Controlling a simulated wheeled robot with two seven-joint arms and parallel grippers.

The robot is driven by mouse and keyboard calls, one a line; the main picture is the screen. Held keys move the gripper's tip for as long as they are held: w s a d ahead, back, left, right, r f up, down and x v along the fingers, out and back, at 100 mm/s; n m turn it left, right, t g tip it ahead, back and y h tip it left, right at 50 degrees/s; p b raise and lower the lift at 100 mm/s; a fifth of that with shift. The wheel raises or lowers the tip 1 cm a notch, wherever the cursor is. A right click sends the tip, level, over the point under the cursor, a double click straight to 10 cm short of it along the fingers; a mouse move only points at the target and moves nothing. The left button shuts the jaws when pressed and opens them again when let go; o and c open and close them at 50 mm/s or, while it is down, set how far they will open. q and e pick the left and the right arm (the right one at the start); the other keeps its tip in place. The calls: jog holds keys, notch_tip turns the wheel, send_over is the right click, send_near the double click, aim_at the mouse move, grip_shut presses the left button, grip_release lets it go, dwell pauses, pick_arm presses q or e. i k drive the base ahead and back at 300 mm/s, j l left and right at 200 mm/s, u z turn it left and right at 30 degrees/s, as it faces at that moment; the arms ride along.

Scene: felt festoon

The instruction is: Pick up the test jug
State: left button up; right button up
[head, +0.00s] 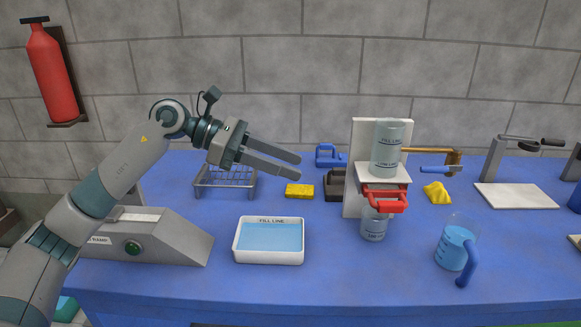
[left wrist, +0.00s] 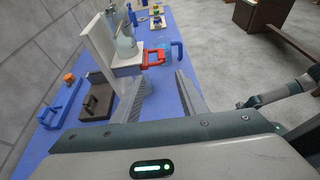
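The test jug (head: 455,248) is a clear jug with blue liquid and a blue handle, upright on the blue bench at the right of the head view. Its handle points toward the front. A blue handled shape that looks like the jug also shows in the left wrist view (left wrist: 177,50), beyond the fingers. My left gripper (head: 298,168) is open and empty, raised above the bench left of the dispenser stand and well left of the jug. Its two fingers show apart in the left wrist view (left wrist: 168,92). My right gripper is not seen.
A white dispenser stand (head: 352,205) with a red valve (head: 385,198) and a cup (head: 373,226) stands between gripper and jug. A white water tray (head: 268,258), yellow sponge (head: 299,191) and wire rack (head: 225,182) lie left. Bench around the jug is clear.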

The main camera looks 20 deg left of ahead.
aim_at(456, 251)
jog(key=k+j, duration=0.1)
jog(key=k, duration=0.9)
